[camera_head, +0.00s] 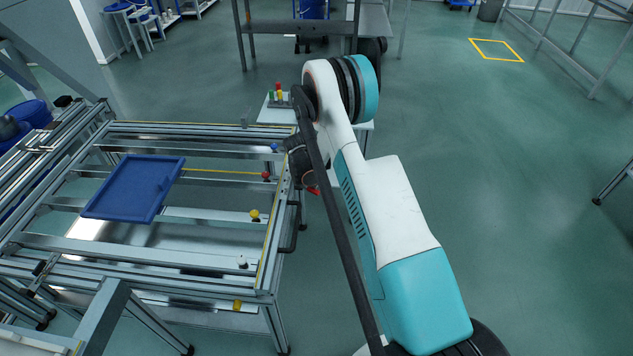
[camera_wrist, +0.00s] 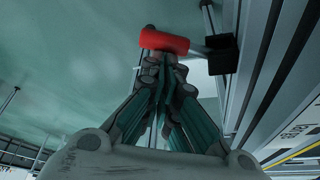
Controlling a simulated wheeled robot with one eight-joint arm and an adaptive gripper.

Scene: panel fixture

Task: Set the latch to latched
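The latch shows in the wrist view as a red handle (camera_wrist: 164,41) on a short metal rod, joined to a black block (camera_wrist: 221,54) at the metal frame's edge. My gripper (camera_wrist: 161,62) has its fingers drawn together, with the tips right at the underside of the red handle in the picture. I see nothing between the fingers; whether the tips touch the handle I cannot tell. In the head view a bit of red (camera_head: 313,191) shows beside my dark wrist, at the right side of the frame; my arm hides most of that spot.
The metal panel frame (camera_head: 150,240) carries a blue panel (camera_head: 135,188), and red, yellow and white knobs line its right side. A black bar handle (camera_head: 291,228) sticks out there. A small white table (camera_head: 270,115) stands behind.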

